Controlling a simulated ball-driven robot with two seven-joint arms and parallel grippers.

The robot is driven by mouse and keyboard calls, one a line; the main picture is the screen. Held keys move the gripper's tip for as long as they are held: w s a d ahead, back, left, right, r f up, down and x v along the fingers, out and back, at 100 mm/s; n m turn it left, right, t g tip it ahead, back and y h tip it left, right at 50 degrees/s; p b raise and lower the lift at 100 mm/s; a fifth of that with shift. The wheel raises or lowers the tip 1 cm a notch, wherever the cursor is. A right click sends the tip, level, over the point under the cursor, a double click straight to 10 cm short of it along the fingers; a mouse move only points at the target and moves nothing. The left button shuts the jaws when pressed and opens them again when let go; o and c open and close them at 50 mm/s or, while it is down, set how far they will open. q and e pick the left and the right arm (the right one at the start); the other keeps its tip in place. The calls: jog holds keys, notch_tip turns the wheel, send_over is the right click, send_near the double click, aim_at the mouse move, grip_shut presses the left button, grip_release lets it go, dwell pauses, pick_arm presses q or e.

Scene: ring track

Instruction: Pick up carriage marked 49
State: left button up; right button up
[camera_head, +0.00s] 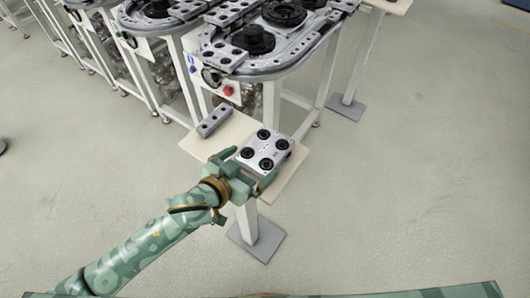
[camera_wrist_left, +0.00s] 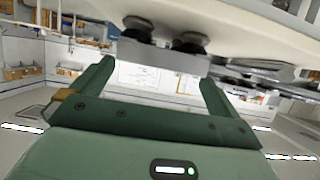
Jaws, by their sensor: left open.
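A silver carriage (camera_head: 265,152) with several black round wheels on its top lies at the front right of a small pale table (camera_head: 207,149). I cannot read a number on it. My left gripper (camera_head: 243,168) is open at the carriage's near left edge, its two fingers spread to either side. In the left wrist view, the grey edge of the carriage (camera_wrist_left: 165,56) with two dark wheels appears beyond and between the open fingers (camera_wrist_left: 155,88). I cannot tell whether the fingers touch it. My right gripper is not in view.
A grey bar with holes (camera_head: 214,120) lies at the table's back left. Behind stands the ring track (camera_head: 290,55) with black round parts, on white legs, with a red button (camera_head: 228,90) on its side. The floor (camera_head: 420,170) to the right is clear.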

aim_at(264, 150)
pick_arm(q)
jog(key=x, duration=0.2)
jog(key=b+x, duration=0.1)
jog(key=x, duration=0.1)
jog(key=b+x, duration=0.1)
jog(key=x, duration=0.1)
jog(key=shift+r, duration=0.45)
jog(key=c, duration=1.4)
jog(key=shift+r, duration=0.1)
jog(key=shift+c, duration=0.8)
jog(key=shift+r, duration=0.15)
